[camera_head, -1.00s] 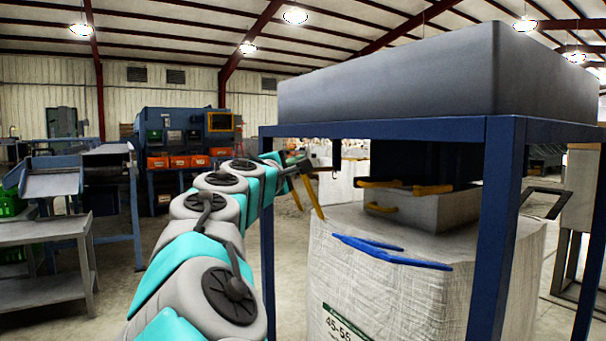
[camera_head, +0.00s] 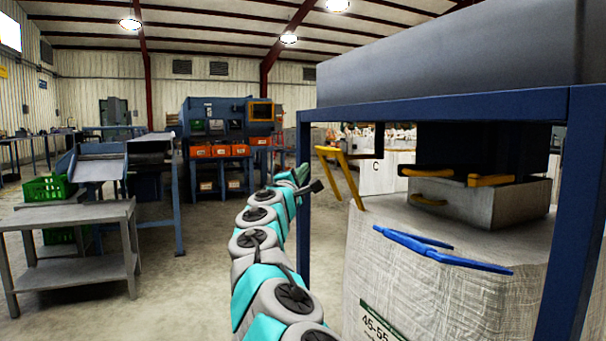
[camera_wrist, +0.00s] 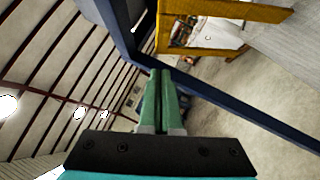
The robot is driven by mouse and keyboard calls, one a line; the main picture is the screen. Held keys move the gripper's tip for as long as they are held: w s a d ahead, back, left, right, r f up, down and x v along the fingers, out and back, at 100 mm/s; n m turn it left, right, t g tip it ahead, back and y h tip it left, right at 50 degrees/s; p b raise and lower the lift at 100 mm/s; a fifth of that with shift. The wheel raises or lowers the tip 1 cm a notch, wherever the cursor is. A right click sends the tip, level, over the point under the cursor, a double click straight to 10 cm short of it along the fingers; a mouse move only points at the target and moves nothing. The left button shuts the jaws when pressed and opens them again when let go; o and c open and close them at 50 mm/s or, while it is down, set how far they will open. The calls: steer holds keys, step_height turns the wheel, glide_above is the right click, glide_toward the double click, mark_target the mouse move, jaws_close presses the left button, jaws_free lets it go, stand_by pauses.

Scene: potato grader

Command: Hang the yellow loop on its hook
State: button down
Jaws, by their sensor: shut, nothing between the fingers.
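The yellow loop (camera_head: 346,178) rises from the near-left corner of the white bulk bag (camera_head: 390,285), leaning left, its top beside the blue frame post (camera_head: 304,215). In the wrist view the yellow loop (camera_wrist: 232,12) spans the top, above and right of my fingertips. I cannot make out its hook clearly, nor whether the loop's top rests on it. My gripper (camera_head: 303,173) is left of the post, apart from the loop. In the wrist view my gripper (camera_wrist: 163,73) has its green fingers together with nothing between them.
The blue frame beam (camera_head: 440,105) carries a grey hopper (camera_head: 450,65). A blue loop (camera_head: 440,252) lies slack on the bag's front. More yellow straps (camera_head: 428,173) sit under the hopper. A grey table (camera_head: 75,215) stands left; the floor between is clear.

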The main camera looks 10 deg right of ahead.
mark_target(326, 152)
steer(key=shift+w+d+r+p, duration=0.35)
steer(key=shift+w+d+r, duration=0.2)
steer(key=shift+w+d, duration=0.6)
steer(key=shift+w+d+r+p, duration=0.3)
steer(key=shift+w+d+r, duration=0.25)
steer(key=shift+w+d, duration=0.5)
steer(key=shift+w+d+r+p, duration=0.35)
steer(key=shift+w+d+r, duration=0.2)
steer(key=shift+w+d, duration=0.6)
steer(key=shift+a, duration=0.1)
